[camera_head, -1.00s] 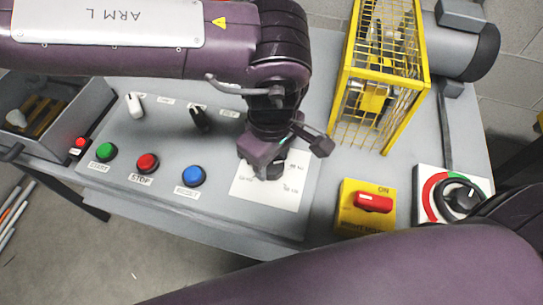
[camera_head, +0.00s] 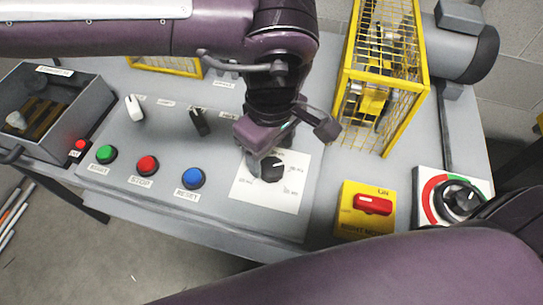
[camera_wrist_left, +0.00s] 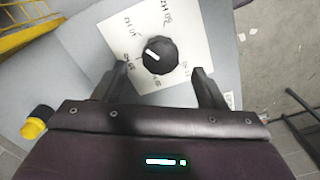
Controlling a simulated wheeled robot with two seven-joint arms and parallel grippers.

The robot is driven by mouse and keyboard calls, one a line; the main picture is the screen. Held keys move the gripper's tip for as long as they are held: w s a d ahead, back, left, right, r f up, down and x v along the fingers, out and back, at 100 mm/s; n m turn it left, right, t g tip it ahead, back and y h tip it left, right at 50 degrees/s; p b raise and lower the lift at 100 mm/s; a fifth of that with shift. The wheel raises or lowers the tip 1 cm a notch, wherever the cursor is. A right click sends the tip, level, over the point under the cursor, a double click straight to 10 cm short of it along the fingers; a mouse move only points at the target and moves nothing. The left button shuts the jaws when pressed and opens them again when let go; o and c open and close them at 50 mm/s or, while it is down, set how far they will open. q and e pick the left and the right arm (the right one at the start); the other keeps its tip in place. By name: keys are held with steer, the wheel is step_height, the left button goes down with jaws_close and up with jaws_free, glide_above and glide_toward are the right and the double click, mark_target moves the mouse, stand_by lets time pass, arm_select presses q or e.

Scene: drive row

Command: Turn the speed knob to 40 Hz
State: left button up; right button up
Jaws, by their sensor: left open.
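The speed knob (camera_head: 272,169) is round and black with a white pointer mark, on a white plate (camera_head: 262,200) with Hz labels. In the head view its mark points up and right; the labels there are too small to read surely. The knob also shows in the left wrist view (camera_wrist_left: 160,56), its mark slanting across the top. My left gripper (camera_head: 265,152) is open and empty, just behind and above the knob. In the wrist view its two fingers (camera_wrist_left: 161,72) stand apart on either side below the knob, clear of it. My right gripper is out of view.
Green (camera_head: 106,154), red (camera_head: 148,165) and blue (camera_head: 193,178) buttons and white (camera_head: 134,107) and black (camera_head: 199,122) levers are left of the knob. A yellow cage (camera_head: 380,90), a red switch on a yellow box (camera_head: 352,222) and a dial (camera_head: 458,198) are right.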

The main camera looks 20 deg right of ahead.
mark_target(271, 166)
arm_select(q)
step_height(271, 166, up, 3)
steer(key=shift+f, duration=0.15)
steer(key=shift+r, duration=0.5)
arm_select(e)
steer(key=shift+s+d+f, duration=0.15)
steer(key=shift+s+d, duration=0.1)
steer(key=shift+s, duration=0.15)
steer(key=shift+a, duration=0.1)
